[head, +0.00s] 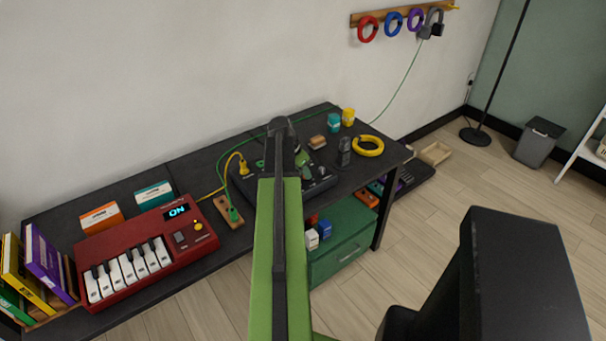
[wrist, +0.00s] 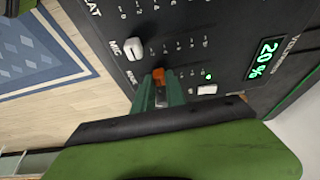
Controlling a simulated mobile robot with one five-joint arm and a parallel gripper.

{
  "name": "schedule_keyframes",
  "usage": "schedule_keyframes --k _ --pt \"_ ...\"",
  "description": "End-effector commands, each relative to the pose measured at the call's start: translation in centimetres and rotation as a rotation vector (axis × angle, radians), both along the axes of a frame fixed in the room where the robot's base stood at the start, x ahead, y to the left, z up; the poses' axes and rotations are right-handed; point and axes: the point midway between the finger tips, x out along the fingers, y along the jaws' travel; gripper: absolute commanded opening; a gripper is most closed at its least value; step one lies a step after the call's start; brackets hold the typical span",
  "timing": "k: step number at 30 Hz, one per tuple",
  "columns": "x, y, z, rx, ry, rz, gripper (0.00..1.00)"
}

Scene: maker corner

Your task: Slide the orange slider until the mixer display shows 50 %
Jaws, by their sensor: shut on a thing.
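The black mixer (wrist: 220,30) fills much of the wrist view. Its lit green display (wrist: 265,58) reads 20 %. The orange slider (wrist: 159,75) sits at the tips of my gripper (wrist: 160,88), whose green fingers are shut on it. In the head view the mixer (head: 318,184) stands on the dark bench, partly hidden behind my green arm. My fingertips and the orange slider are hidden there.
A white slider (wrist: 133,49) marked MIC is close to the orange one, and a white button (wrist: 207,90) is on the other side. A red keyboard (head: 140,255), a yellow ring (head: 367,146) and a dark handset (head: 344,152) share the bench.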

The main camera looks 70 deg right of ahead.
Motion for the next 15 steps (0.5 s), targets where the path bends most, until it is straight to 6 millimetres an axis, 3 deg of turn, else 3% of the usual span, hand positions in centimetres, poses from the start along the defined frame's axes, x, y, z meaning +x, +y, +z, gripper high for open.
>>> schedule_keyframes --k 9,15 --pt "2.2 -1.6 0.0 0.0 0.0 0.0 0.0" --pt "2.2 -1.5 0.0 -0.001 0.0 -0.001 0.0"
